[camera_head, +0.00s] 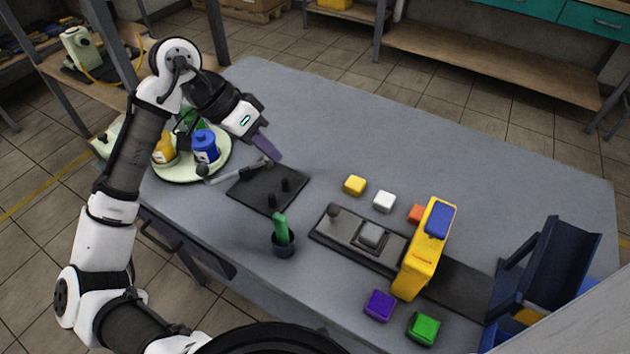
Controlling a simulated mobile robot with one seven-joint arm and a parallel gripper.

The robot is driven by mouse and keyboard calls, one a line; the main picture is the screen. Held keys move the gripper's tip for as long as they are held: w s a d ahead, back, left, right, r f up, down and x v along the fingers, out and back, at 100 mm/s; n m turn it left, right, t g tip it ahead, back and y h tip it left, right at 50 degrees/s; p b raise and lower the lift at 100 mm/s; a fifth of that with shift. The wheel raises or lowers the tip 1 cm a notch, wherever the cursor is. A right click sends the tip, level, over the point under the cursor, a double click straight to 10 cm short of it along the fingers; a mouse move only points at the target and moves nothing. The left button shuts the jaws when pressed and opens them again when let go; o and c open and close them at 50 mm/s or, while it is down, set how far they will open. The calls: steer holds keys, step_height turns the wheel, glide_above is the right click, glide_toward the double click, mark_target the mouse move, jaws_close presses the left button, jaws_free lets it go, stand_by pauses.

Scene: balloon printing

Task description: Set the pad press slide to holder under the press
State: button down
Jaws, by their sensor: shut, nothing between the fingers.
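The pad press (425,250) is a yellow upright body with a blue top, standing over a long dark base at right of centre. Its slide (345,226) lies on the left part of that base, with a round dark knob (333,210) at its left end. A grey square holder (371,235) sits on the slide, left of the press body and clear of it, not under it. My gripper (272,154) is at upper left, above a black plate and well away from the slide. Its purple fingers are shut and empty.
The black plate (258,200) has short pegs and a lever. A round tray (222,165) holds bottles at left. A dark cup (284,246) with a green item stands left of the slide. Yellow, white, orange, purple and green blocks surround the press. A dark blue rack (560,255) stands right.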

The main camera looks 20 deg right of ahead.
stand_by(0.3)
steer(key=p+x, duration=0.1)
steer(key=x, duration=0.8)
steer(key=shift+s+d+f+p, duration=0.15)
steer(key=shift+s+f+p, duration=0.1)
steer(key=shift+p, duration=0.1)
steer(key=s, duration=0.1)
steer(key=s+d+p, duration=0.1)
steer(key=shift+s+d+f, duration=0.3)
steer(key=shift+s+f, duration=0.1)
steer(key=shift+s+d+f, duration=0.15)
steer(key=shift+s+f, duration=0.05)
steer(key=shift+s, duration=0.15)
